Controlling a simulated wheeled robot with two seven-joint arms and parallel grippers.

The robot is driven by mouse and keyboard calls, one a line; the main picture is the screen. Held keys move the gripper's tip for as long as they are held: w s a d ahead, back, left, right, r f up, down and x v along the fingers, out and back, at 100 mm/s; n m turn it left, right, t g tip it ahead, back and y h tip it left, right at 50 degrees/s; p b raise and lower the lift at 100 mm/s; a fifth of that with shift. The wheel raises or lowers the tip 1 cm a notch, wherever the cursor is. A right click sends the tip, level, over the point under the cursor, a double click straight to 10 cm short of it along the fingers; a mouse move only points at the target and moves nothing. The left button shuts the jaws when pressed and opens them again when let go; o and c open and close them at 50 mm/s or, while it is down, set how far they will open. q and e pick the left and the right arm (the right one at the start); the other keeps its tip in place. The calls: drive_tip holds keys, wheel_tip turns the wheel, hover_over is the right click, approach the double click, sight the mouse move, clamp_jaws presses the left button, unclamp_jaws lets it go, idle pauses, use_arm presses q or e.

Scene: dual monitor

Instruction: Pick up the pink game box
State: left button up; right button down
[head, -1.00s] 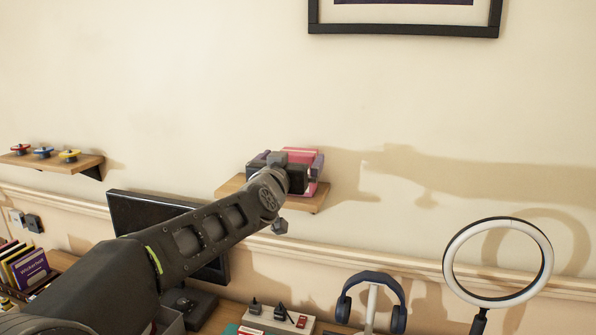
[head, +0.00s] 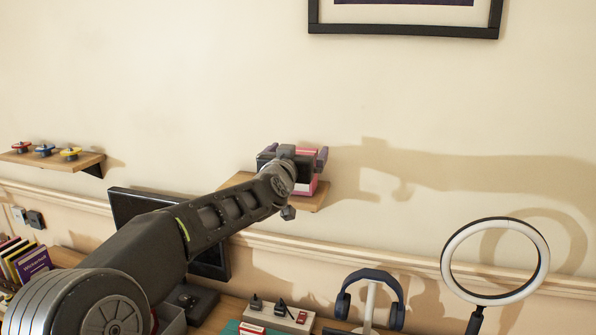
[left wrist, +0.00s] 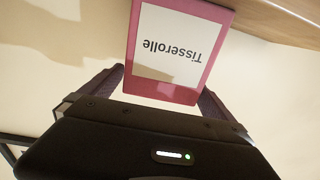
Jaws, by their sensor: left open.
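The pink game box (head: 307,187) is on the small wooden wall shelf (head: 312,203), mostly hidden behind my left gripper in the head view. In the left wrist view the pink box (left wrist: 165,92) shows its white label, reading "Tisserolle" upside down. My left gripper (head: 296,153) is open in front of the box. In the left wrist view its dark purple fingers (left wrist: 162,82) are on either side of the box's near end. I cannot tell whether they touch it. My right gripper is out of view.
The shelf's wooden edge (left wrist: 285,20) is close by the box in the left wrist view. Below are a dark monitor (head: 130,205), headphones on a stand (head: 371,281) and a ring light (head: 545,262). Another shelf (head: 75,164) holds three small coloured objects. The wall to the right is clear.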

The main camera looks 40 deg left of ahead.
use_arm(q)
drive_tip(key=shift+c, duration=0.3)
drive_tip(key=c, duration=1.5)
